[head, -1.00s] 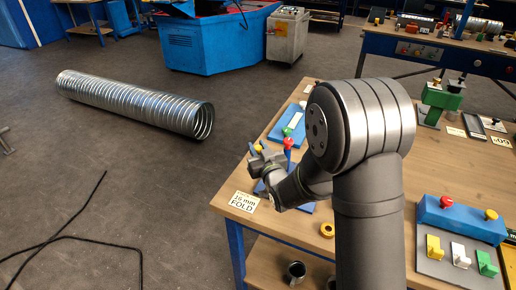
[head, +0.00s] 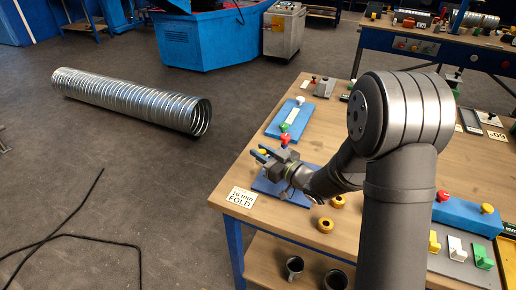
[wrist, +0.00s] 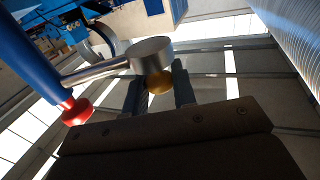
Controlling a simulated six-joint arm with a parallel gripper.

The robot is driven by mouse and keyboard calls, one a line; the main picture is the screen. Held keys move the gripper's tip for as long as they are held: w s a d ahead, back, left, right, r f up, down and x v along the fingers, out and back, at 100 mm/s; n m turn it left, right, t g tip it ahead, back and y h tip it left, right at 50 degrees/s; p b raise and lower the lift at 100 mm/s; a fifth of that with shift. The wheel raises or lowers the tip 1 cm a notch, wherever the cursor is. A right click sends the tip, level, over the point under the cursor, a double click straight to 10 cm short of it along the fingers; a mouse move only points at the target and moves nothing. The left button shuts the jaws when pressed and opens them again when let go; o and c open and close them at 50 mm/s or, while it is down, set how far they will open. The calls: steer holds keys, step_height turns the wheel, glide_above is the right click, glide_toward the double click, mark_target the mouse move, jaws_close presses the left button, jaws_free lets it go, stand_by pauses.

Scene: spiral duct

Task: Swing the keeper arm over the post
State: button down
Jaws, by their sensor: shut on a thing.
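In the wrist view a bright metal arm (wrist: 98,73), which looks like the keeper arm, ends in a round metal disc (wrist: 151,53) with a brass-yellow knob (wrist: 159,82). My gripper (wrist: 160,94) is shut on this knob, one dark finger on each side. A blue post (wrist: 33,62) with a red cap (wrist: 76,111) stands beside the arm. In the head view my gripper (head: 270,158) is over a blue plate (head: 264,188) near the bench's left edge. The yellow knob (head: 262,152) and red cap (head: 285,140) show there; the metal arm is hidden behind my gripper.
A second blue fixture (head: 277,127) lies behind on the wooden bench (head: 245,218). Yellow rings (head: 325,225) and a fold label (head: 241,197) lie in front. A blue block with coloured hooks (head: 468,217) is at right. A spiral duct (head: 132,100) lies on the floor.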

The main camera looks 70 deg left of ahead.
steer(key=d+n+g+h, duration=0.1)
steer(key=w+d+n+g+h, duration=0.1)
steer(key=g, duration=0.1)
steer(key=shift+w+n+g, duration=0.15)
steer(key=shift+n+g, duration=0.15)
steer(key=w+d+n+g+h, duration=0.4)
steer(key=w+n+g+h, duration=0.2)
steer(key=n+h, duration=0.3)
steer(key=shift+d+g+h, duration=0.2)
steer(key=shift+g+h, duration=0.1)
steer(key=shift+h, duration=1.4)
steer(key=shift+r, duration=0.1)
steer(key=c, duration=1.3)
jaws_free()
steer(key=shift+o, duration=0.2)
